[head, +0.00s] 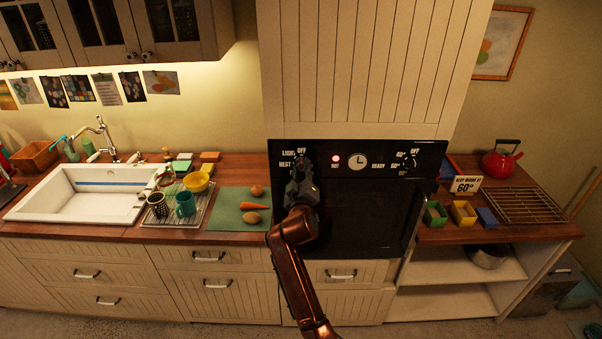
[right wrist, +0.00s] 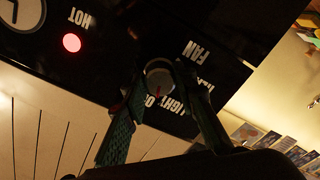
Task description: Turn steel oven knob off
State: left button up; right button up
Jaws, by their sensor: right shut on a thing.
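The steel oven knob (right wrist: 158,75) is a round metal knob on the black oven panel in the right wrist view. My right gripper (right wrist: 157,85) is shut on it, with one finger on each side. A short red mark on the knob points down in that view, towards partly hidden lettering that starts with "O", beside "LIGHT". The word "FAN" stands to the upper right of the knob. In the head view my right gripper (head: 302,170) covers most of this left knob, below "OFF". My left gripper is not in view.
The black oven (head: 365,215) has a lit red "HOT" lamp (head: 336,158), a clock (head: 357,161) and another knob (head: 408,163) at right. A green board (head: 230,218) with vegetables lies left. A red kettle (head: 502,160) stands at far right.

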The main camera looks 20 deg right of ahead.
aim_at(302, 137)
jog(key=shift+f+m+b, duration=0.2)
jog(key=shift+m+b, duration=0.45)
jog(key=shift+m, duration=1.05)
jog(key=o, duration=1.1)
jog(key=shift+r, duration=0.1)
jog(key=shift+r, duration=0.1)
notch_tip(302, 137, up, 10)
jog(key=shift+f, duration=0.1)
